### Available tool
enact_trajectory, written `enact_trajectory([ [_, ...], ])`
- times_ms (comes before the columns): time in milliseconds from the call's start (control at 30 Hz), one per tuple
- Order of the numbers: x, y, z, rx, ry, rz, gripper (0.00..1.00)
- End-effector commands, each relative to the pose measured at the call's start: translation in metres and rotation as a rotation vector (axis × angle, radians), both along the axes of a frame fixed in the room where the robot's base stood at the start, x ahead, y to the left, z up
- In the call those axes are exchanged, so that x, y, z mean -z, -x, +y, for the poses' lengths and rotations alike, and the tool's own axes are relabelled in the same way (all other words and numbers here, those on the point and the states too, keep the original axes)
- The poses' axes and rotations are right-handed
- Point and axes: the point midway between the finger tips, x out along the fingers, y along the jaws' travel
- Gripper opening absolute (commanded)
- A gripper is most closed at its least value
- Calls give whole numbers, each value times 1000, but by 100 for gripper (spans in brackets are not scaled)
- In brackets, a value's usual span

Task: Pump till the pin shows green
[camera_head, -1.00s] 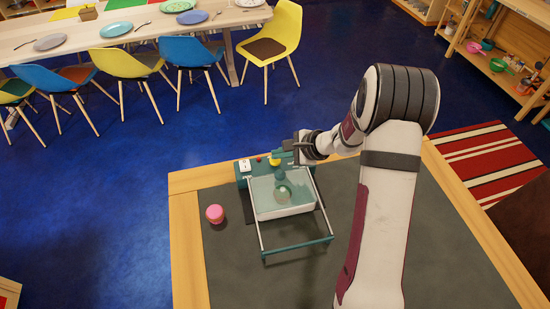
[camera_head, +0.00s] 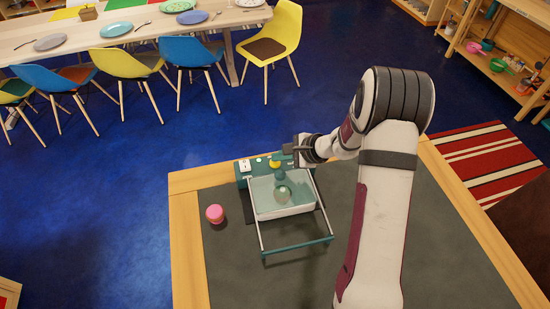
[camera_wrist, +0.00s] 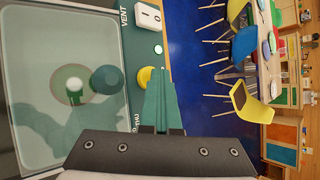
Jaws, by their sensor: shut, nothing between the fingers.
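A teal vacuum-box-like device (camera_head: 243,181) stands on the table, with a clear-lidded tray (camera_head: 285,211) in its frame. Its back panel carries a yellow knob (camera_head: 275,163), a small round pin (camera_head: 258,160) and a white switch (camera_head: 245,166). In the wrist view the pin (camera_wrist: 158,49) looks pale, whitish green, between the switch (camera_wrist: 148,17) marked VENT and the yellow knob (camera_wrist: 145,77). A teal dome (camera_wrist: 107,79) sits on the lid. My gripper (camera_head: 289,149) is shut and empty, its teal fingers (camera_wrist: 160,100) right beside the yellow knob; contact cannot be told.
A pink round object (camera_head: 215,213) lies on the dark mat (camera_head: 226,272) left of the device. A teal bar (camera_head: 298,246) crosses the device's front. The mat in front is clear. A dining table (camera_head: 66,33) with chairs stands far behind.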

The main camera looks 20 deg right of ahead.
Motion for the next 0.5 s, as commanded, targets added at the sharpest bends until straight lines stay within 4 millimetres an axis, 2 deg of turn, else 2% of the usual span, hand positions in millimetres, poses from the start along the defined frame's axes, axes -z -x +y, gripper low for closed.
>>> enact_trajectory([
  [267, 0, 0, 0, 0, 1, 1, 0],
  [500, -12, 0, 0, 0, 1, 0, 0],
])
